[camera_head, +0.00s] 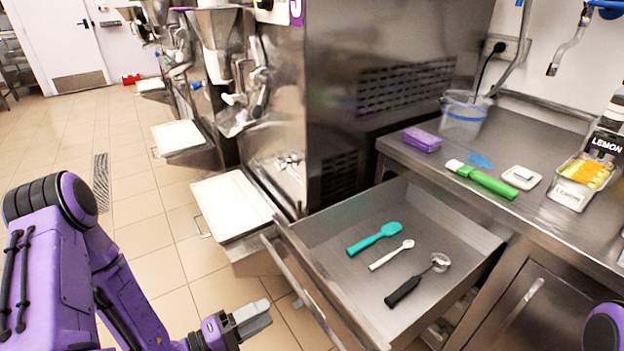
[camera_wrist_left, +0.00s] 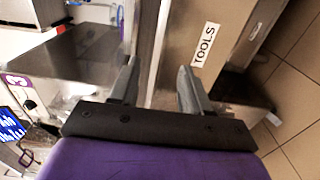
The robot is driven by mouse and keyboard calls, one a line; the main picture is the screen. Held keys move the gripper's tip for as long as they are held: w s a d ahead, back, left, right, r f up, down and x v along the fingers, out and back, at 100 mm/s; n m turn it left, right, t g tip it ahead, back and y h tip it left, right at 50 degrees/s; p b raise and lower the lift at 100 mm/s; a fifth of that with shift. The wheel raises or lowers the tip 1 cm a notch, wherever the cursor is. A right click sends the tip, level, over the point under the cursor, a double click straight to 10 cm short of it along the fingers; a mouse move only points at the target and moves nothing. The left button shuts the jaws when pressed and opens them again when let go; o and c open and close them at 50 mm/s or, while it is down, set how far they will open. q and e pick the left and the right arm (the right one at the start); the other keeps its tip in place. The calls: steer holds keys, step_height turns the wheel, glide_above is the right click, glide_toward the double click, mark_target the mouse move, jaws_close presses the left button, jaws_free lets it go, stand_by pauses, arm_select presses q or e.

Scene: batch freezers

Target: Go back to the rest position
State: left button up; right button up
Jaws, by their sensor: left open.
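My left gripper (camera_head: 250,318) is low in front of the machines, left of the open drawer (camera_head: 290,268). In the left wrist view my left gripper (camera_wrist_left: 158,85) has its two grey fingers apart with nothing between them. The wrist view shows a drawer front with a "TOOLS" label (camera_wrist_left: 203,45) beyond the fingers. My right gripper does not show; only a purple part of my right arm (camera_head: 604,328) shows at the lower right edge.
The drawer holds a teal spatula (camera_head: 374,239), a white spoon (camera_head: 391,255) and a black-handled scoop (camera_head: 417,280). The steel counter (camera_head: 450,200) carries a purple sponge pack (camera_head: 422,140), a clear bucket (camera_head: 463,117) and a green-handled tool (camera_head: 486,182). White trays (camera_head: 232,207) jut from the machines. The tiled floor at left is clear.

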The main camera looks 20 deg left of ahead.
arm_select(q)
steer(key=a+f+m+g+y, duration=0.1)
steer(key=a+f+g+y, duration=0.45)
steer(key=f+y, duration=0.45)
steer(key=s+f+m+g+y+p, duration=0.1)
steer(key=s+f+m+g+y, duration=0.2)
steer(key=s, duration=1.1)
step_height(320, 180, down, 5)
steer(key=g, duration=0.3)
steer(key=shift+d+p, duration=0.25)
steer(key=shift+p, duration=0.05)
